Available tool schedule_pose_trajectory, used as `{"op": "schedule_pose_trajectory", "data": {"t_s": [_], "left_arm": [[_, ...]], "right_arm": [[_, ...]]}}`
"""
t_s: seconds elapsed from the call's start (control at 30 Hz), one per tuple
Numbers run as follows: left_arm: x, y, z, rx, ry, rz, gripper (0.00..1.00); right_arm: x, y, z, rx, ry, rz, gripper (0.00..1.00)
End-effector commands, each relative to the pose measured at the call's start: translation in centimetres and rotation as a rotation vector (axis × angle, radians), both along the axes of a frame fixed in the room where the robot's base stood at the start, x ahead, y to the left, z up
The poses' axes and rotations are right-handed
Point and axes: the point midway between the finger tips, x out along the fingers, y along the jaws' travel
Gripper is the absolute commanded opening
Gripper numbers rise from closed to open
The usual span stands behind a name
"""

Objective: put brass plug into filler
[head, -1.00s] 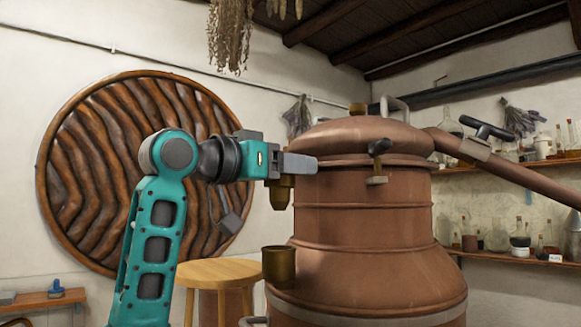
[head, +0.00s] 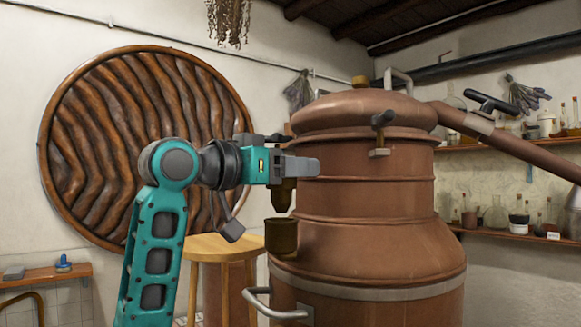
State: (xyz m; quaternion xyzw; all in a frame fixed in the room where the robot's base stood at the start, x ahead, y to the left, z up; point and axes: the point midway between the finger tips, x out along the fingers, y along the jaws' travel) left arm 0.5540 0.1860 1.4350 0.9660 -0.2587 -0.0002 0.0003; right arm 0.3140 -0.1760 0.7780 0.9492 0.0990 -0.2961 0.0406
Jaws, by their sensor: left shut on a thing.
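The brass plug (head: 284,196) hangs upright below my left gripper (head: 300,166), which is shut on it at its top. The brass filler (head: 281,238) is an open-topped cup on the left side of the copper still (head: 364,235). The plug's narrow lower end is just above the filler's rim, nearly centred over it, with a small gap showing between them. The filler's inside is hidden from this angle. My right gripper is not in view.
The still's domed lid (head: 362,110) and valve handle (head: 383,119) are close to the right of my gripper. A wooden stool (head: 212,247) stands behind to the left. A metal handle (head: 275,306) sticks out below the filler.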

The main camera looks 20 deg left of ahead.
Motion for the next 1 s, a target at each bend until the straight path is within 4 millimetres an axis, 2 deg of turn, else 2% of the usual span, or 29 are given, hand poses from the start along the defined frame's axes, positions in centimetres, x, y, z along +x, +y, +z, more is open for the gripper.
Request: {"op": "schedule_pose_trajectory", "data": {"t_s": [1.0], "left_arm": [[-0.11, 0.03, -0.32, 0.0, -0.001, 0.0, 0.2]], "right_arm": [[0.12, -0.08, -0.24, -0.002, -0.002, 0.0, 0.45]]}}
